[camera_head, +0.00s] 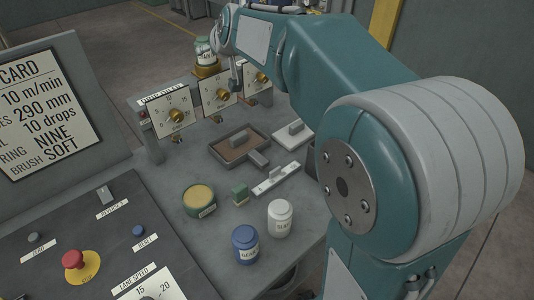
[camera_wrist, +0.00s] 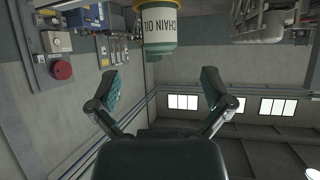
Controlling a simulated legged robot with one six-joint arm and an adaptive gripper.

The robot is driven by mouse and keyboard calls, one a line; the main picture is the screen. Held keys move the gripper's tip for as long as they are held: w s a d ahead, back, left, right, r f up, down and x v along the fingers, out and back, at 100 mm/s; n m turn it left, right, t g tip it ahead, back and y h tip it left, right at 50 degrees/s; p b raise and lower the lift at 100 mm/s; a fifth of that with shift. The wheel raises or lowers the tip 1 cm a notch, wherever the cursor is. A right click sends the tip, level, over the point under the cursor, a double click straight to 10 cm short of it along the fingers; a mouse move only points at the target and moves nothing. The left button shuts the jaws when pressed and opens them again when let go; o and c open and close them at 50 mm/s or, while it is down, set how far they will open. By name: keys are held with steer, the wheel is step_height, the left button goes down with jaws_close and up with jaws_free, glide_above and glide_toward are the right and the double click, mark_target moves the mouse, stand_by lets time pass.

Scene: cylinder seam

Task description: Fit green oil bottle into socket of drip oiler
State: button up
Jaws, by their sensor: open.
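The green oil bottle (camera_head: 205,50), with a pale label, stands upright over the brass socket of the drip oiler (camera_head: 207,70) at the back of the bench. In the head view my arm hides most of the gripper.
Dial plates (camera_head: 173,112) with brass knobs line the bench's back. A brown tray (camera_head: 242,146), a green tin (camera_head: 199,202), a blue jar (camera_head: 245,246) and a white jar (camera_head: 280,219) stand on the bench. A control panel (camera_head: 90,255) is at front left. My arm covers the right side.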

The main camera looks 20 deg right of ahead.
steer(key=s+f+g, duration=0.2)
steer(key=s+f, duration=0.2)
steer(key=s, duration=0.8)
steer(key=s+f+g, duration=0.2)
steer(key=s+f, duration=0.3)
steer(key=s, duration=0.6)
steer(key=s+f+g, duration=0.2)
steer(key=s+f, duration=0.2)
steer(key=s, duration=0.8)
steer(key=shift+s+a+f+m+h, duration=0.15)
steer(key=shift+s+a+m+h, duration=0.1)
steer(key=shift+s+m+h, duration=0.15)
steer(key=shift+w, duration=0.1)
